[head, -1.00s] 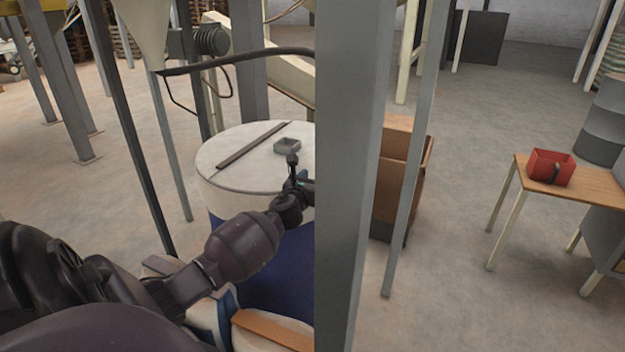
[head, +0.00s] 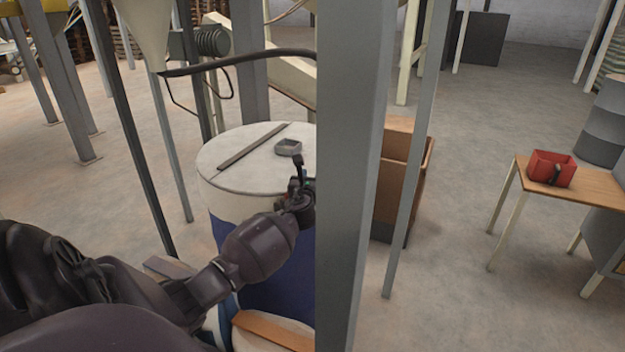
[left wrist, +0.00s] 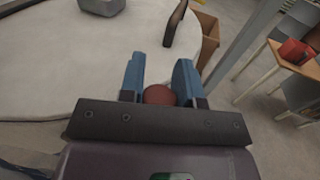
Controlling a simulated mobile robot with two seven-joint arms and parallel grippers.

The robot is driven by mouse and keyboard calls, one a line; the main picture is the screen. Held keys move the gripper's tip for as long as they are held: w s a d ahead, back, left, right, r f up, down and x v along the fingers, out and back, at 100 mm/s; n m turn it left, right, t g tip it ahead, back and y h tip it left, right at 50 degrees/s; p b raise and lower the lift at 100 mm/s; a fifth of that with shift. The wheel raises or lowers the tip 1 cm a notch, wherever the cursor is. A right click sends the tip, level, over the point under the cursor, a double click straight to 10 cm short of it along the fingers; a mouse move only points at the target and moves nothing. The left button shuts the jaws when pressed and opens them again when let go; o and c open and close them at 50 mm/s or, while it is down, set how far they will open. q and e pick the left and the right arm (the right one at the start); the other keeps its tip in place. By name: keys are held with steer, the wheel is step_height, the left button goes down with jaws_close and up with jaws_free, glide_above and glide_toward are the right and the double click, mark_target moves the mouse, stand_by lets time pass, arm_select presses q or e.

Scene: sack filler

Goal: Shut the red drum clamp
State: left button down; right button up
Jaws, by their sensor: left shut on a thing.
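The drum (head: 217,210) is blue and white with a pale round lid (head: 225,180), and the grey post hides its right side in the head view. The lid fills much of the left wrist view (left wrist: 50,80). A red rounded part, which I take for the red drum clamp (left wrist: 158,95), sits between my blue fingers at the lid's edge. My left gripper (left wrist: 159,80) is shut on it. In the head view my left gripper (head: 307,190) is at the drum's near right side, partly behind the post, and the clamp is hidden. My right gripper is not in view.
A grey post (head: 350,180) stands close in front. On the lid lie a flat bar (head: 252,146), a small grey tray (head: 288,147) and a dark upright piece (left wrist: 175,24). A brown bin (head: 405,185) stands behind the post. A table (head: 595,184) with a red box (head: 540,168) is at right.

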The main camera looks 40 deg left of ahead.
arm_select(q)
steer(key=a+n+g+y, duration=0.1)
steer(key=n+g+y, duration=0.1)
steer(key=a+n+g+y, duration=0.1)
steer(key=g, duration=0.1)
steer(key=a+n+g+y, duration=0.1)
steer(key=n+g+y, duration=0.1)
steer(key=shift+w+a+n+g+y, duration=0.15)
steer(key=shift+a+n+g+y, duration=0.05)
steer(key=shift+n+g+y, duration=0.1)
steer(key=g, duration=0.1)
steer(key=a+n+g+y, duration=0.1)
steer(key=n+g, duration=0.1)
steer(key=shift+s+a+g, duration=0.25)
steer(key=shift+g, duration=0.05)
steer(key=shift+s+a+n+g+y+b, duration=0.25)
steer(key=shift+a+n+g, duration=0.15)
steer(key=shift+n+g, duration=0.6)
steer(key=shift+s+a+n+g+y+b, duration=0.1)
steer(key=shift+s+a+n+g+y, duration=0.25)
steer(key=shift+n+g, duration=0.65)
steer(key=shift+a+m+g, duration=0.1)
steer(key=shift+m+g, duration=0.2)
steer(key=c, duration=0.8)
jaws_free()
